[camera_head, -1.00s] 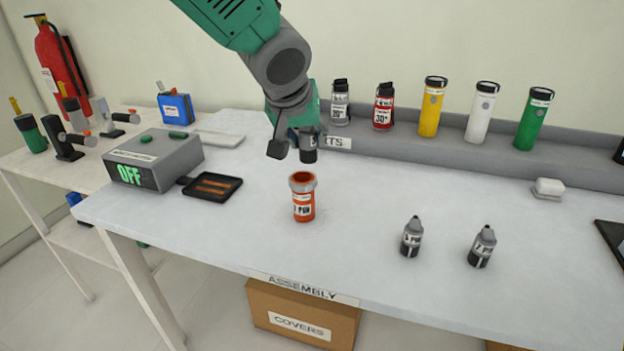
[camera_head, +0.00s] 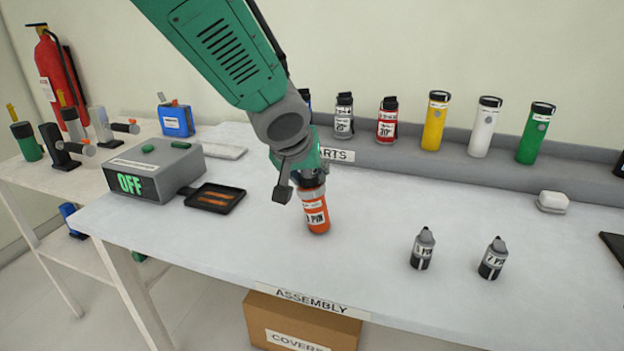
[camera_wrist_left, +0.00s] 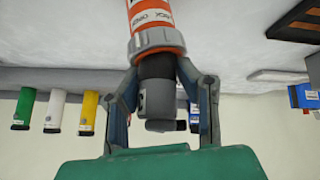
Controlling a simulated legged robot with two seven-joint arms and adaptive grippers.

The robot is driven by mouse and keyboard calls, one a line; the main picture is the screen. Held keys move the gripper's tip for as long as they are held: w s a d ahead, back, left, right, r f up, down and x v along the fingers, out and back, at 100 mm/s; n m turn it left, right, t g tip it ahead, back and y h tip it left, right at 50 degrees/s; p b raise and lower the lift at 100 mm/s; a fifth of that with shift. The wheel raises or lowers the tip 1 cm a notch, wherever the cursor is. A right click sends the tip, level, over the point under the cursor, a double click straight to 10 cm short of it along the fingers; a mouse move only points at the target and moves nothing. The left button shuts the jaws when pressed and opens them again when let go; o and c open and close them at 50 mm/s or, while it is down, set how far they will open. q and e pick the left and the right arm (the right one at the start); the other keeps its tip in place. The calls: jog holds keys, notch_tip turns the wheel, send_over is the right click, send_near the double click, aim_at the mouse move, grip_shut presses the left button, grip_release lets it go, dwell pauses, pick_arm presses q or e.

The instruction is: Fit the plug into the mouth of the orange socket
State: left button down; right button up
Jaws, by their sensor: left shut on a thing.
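The orange socket (camera_head: 316,214) stands on the white table with a white PIN label on its front and a grey collar at its mouth. My left gripper (camera_head: 308,178) is directly over it, fingers pointing down. In the left wrist view the left gripper (camera_wrist_left: 158,72) is shut on the dark grey plug (camera_wrist_left: 156,96). The plug's far end meets the grey collar of the orange socket (camera_wrist_left: 154,35) and looks in line with it. How deep it sits inside is hidden by the collar. In the head view the arm and fingers hide most of the plug. My right gripper is out of view.
Two more grey plugs, one (camera_head: 422,249) and another (camera_head: 493,258), stand to the right. A grey box reading OFF (camera_head: 155,172) and a black tray (camera_head: 228,208) are at left. Several cylinders, including a yellow one (camera_head: 435,121), line the back ledge. The table between is clear.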

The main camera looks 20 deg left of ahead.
pick_arm(q)
jog(key=c, duration=1.2)
grip_release()
jog(key=shift+s+a+f+g, duration=0.2)
jog(key=shift+s+f, duration=0.1)
jog(key=shift+f, duration=0.25)
jog(key=shift+s+a+f+g, duration=0.1)
jog(key=shift+s+a+f, duration=0.15)
jog(key=shift+f, duration=0.25)
jog(key=shift+o, duration=0.2)
jog(key=shift+w+d+f, duration=0.1)
jog(key=shift+w+d, duration=0.05)
jog(key=shift+d, duration=0.3)
jog(key=shift+w+d+y, duration=0.15)
jog(key=shift+d+y, duration=0.15)
jog(key=shift+d, duration=0.2)
jog(key=shift+a+r, duration=0.35)
jog(key=shift+a, duration=0.05)
jog(key=v, duration=0.1)
jog(key=p+v, duration=0.1)
jog(key=v, duration=0.2)
jog(key=shift+w+a+r, duration=0.15)
jog(key=shift+a+r, duration=0.15)
jog(key=shift+a, duration=0.1)
jog(key=p, duration=0.2)
send_near(304, 174)
jog(key=shift+f, duration=0.15)
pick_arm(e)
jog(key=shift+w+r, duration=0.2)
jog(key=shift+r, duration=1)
